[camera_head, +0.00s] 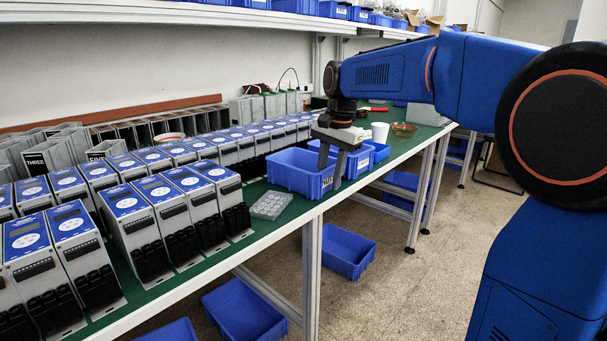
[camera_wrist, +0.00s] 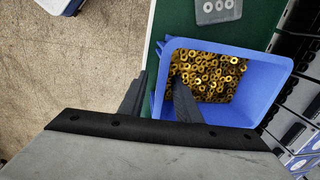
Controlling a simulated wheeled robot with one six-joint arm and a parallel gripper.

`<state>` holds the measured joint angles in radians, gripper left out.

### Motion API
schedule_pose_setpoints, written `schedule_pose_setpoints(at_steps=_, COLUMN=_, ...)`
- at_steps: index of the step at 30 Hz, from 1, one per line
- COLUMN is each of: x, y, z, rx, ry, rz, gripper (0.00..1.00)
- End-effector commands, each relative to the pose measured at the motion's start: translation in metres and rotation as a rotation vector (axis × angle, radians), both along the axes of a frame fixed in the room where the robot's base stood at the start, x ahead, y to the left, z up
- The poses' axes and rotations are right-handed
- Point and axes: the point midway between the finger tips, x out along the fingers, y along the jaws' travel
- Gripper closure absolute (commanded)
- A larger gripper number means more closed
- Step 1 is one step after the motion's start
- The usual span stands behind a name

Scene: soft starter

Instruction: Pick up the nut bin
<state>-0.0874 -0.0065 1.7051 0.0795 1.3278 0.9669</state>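The nut bin (camera_head: 292,172) is an open blue plastic bin on the green bench top, near its front edge. In the wrist view the bin (camera_wrist: 262,85) holds many brass-coloured nuts (camera_wrist: 208,75). My gripper (camera_head: 330,176) reaches down at the bin's right side in the head view. In the wrist view my gripper (camera_wrist: 160,77) straddles the bin's left wall, one dark finger inside over the nuts and the other outside. The fingers are apart, with the wall between them. Whether either finger touches the wall cannot be told.
Other blue bins (camera_head: 357,163) stand right behind the nut bin. A clear tray of washers (camera_head: 269,205) lies in front, with rows of soft starters (camera_head: 160,205) to the left. A white cup (camera_head: 380,132) stands farther back. Blue crates (camera_head: 345,250) sit under the bench.

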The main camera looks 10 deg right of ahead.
Motion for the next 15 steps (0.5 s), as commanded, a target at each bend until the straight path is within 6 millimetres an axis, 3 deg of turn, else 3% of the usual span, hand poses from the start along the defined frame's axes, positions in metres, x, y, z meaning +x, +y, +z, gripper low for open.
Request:
schedule_pose_setpoints(at_steps=1, x=0.0, y=0.0, z=0.0001, rx=0.0, ry=0.0, rz=0.0, gripper=0.72)
schedule_pose_setpoints(at_steps=5, x=0.0, y=0.0, z=0.0001, rx=0.0, ry=0.0, rz=0.0, gripper=1.0)
schedule_pose_setpoints(at_steps=15, x=0.0, y=0.0, z=0.0003, rx=0.0, ry=0.0, rz=0.0, gripper=1.0)
